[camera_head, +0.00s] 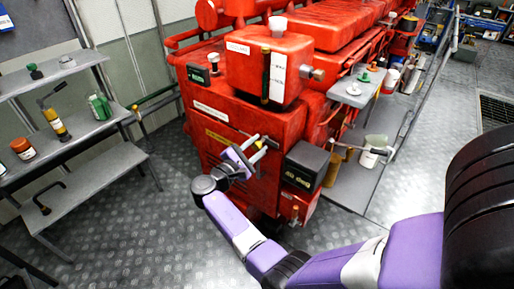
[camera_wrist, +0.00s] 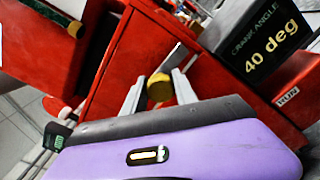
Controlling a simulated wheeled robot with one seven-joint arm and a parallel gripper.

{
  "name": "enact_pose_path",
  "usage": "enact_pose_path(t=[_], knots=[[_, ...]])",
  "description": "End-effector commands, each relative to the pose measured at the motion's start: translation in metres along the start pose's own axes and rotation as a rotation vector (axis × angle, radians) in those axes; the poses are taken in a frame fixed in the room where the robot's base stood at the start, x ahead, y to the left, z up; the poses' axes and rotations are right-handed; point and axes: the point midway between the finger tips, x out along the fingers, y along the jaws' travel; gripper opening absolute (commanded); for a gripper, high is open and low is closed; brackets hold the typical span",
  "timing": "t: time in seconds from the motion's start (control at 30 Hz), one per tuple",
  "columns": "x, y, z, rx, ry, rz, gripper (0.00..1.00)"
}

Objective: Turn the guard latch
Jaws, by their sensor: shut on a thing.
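The guard latch is a brass-yellow round knob (camera_wrist: 160,88) on the red engine's front face, with a thin grey metal strip (camera_wrist: 180,55) behind it. My gripper (camera_wrist: 158,92) is shut on the knob, one grey finger on each side of it in the wrist view. In the head view my gripper (camera_head: 258,146) is against the red front face, left of the black crank angle box. The knob is small there and partly hidden by the fingers.
The crank angle box (camera_head: 306,166) reads "40 deg" in the wrist view (camera_wrist: 262,42), close on the right. The red engine (camera_head: 225,120) fills the middle. A grey shelf (camera_head: 85,128) with bottles stands left. Metal floor (camera_head: 180,215) is open in front.

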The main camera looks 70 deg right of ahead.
Motion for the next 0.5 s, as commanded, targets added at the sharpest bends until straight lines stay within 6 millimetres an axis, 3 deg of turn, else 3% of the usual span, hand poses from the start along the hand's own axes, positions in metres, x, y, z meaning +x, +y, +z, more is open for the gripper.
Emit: enact_pose_path(t=[0.5], knots=[[-0.0006, -0.0062, -0.0056, 0.445, 0.000, 0.002, 0.00]])
